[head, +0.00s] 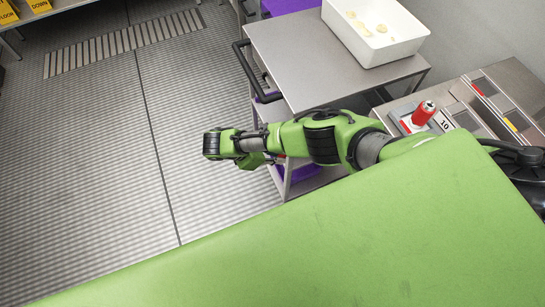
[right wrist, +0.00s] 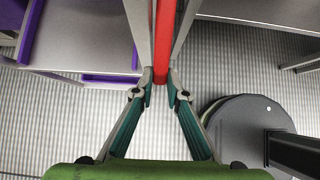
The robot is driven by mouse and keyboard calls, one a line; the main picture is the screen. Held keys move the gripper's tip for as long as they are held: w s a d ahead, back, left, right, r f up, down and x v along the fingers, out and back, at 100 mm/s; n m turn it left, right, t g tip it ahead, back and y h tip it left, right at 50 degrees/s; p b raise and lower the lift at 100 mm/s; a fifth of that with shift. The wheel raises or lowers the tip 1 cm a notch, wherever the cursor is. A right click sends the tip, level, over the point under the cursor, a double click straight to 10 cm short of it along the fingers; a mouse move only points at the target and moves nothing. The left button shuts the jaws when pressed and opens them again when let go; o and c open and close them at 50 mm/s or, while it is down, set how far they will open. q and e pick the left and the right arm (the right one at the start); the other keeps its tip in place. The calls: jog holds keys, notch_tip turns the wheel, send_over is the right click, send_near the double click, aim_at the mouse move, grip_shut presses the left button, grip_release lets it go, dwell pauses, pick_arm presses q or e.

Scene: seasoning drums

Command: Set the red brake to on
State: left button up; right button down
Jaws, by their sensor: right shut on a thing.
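A red bar (right wrist: 165,38), which looks like the red brake, runs down the top middle of the right wrist view between grey metal edges. My right gripper (right wrist: 160,86) is shut on its lower end, with one teal-padded finger on each side. In the head view my right arm reaches left past the trolley, and its gripper is mostly hidden under the green wrist. Only a small speck of red (head: 281,156) shows beside it there. Whether the brake is on or off cannot be told. My left gripper is not in view.
A grey-topped trolley (head: 290,45) with a black handle carries a white tub (head: 372,35) of pale pieces. A red-handled device (head: 422,113) stands on a metal unit at right. A dark round base (right wrist: 240,130) is at lower right in the wrist view.

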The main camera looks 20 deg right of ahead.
jog(key=shift+s+f, duration=0.1)
jog(key=shift+f, duration=0.05)
jog(key=c, duration=2)
grip_release()
jog(key=shift+d, duration=0.1)
jog(key=v, duration=1.2)
